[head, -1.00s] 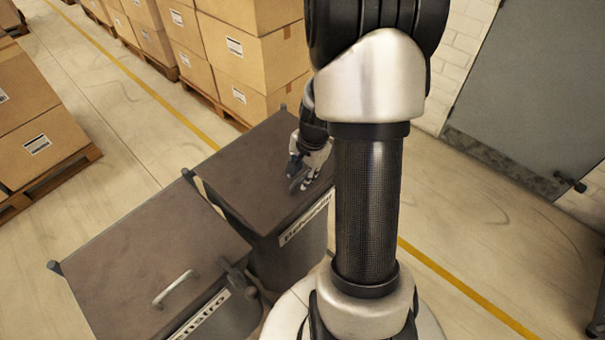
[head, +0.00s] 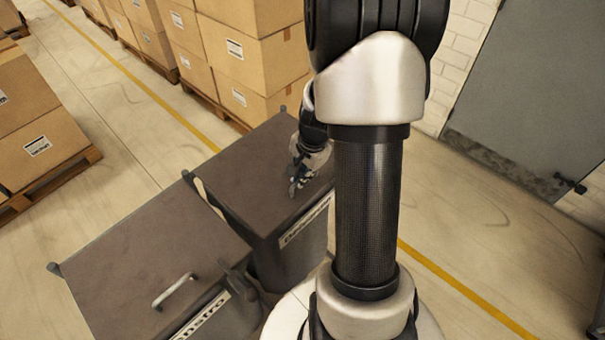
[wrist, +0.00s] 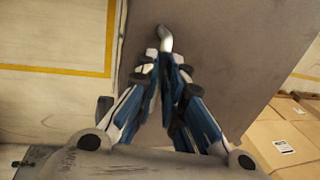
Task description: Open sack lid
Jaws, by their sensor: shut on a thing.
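Two dark bins with flat brown lids stand side by side. The lid of the right bin (head: 245,165) lies flat and closed, with a pale label on its front. My gripper (head: 294,188) is over this lid near its right side. In the wrist view my gripper (wrist: 167,62) has its fingers together around a metal handle (wrist: 165,37) on the lid. Only the end of the handle shows beyond the fingertips; the rest is hidden. The left bin's lid (head: 125,255) is also closed, with its own metal handle (head: 174,290) free.
Stacked cartons (head: 250,50) stand on pallets behind the bins, with more cartons (head: 35,130) at left. A grey door (head: 545,95) is in the wall at right. The floor between the left cartons and the bins is clear.

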